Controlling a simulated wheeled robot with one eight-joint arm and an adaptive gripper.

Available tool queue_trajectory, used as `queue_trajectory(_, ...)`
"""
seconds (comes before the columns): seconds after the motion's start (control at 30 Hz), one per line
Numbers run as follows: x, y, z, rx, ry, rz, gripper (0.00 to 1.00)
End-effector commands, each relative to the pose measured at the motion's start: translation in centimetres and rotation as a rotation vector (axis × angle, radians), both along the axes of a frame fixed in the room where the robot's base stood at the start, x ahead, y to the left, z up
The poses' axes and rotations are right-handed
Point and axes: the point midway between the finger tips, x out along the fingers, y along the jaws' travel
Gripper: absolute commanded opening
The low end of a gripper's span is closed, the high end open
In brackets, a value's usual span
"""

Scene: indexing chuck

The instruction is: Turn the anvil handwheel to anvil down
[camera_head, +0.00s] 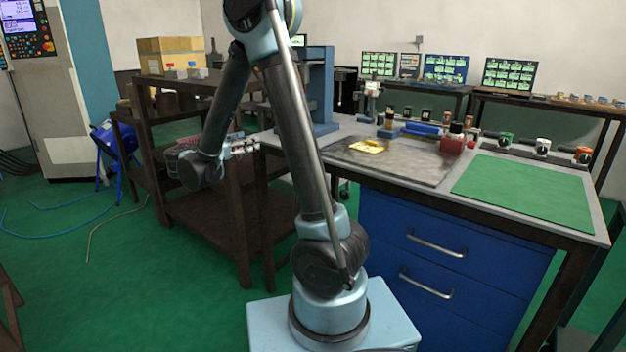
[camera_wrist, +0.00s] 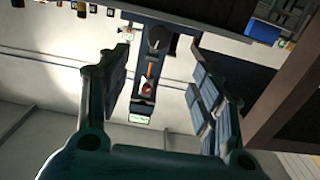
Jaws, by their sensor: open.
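A tall blue machine frame (camera_head: 320,85) stands at the back left corner of the workbench, partly hidden behind my arm. No anvil handwheel can be picked out with certainty in the head view. In the wrist view a blue upright with a dark round part (camera_wrist: 157,40) and a small red part (camera_wrist: 146,85) shows ahead, between the fingers; I cannot tell if either belongs to the handwheel. My gripper (camera_wrist: 160,95) is open and empty, its two fingers wide apart. In the head view my gripper (camera_head: 245,146) is left of the bench, apart from the blue frame.
A dark wooden shelf (camera_head: 190,185) stands below and left of my gripper. The bench carries a grey plate with a yellow piece (camera_head: 367,146), a green mat (camera_head: 525,190), a red block (camera_head: 452,143) and several small tools. Blue drawers (camera_head: 450,260) are under it.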

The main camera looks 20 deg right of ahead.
Motion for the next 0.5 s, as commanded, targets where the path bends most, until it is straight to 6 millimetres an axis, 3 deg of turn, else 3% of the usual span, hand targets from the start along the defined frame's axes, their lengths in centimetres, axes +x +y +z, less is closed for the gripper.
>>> queue_trajectory(0.5, -1.6, -6.3, -0.4, 0.036, 0.254, -0.035, 0.59)
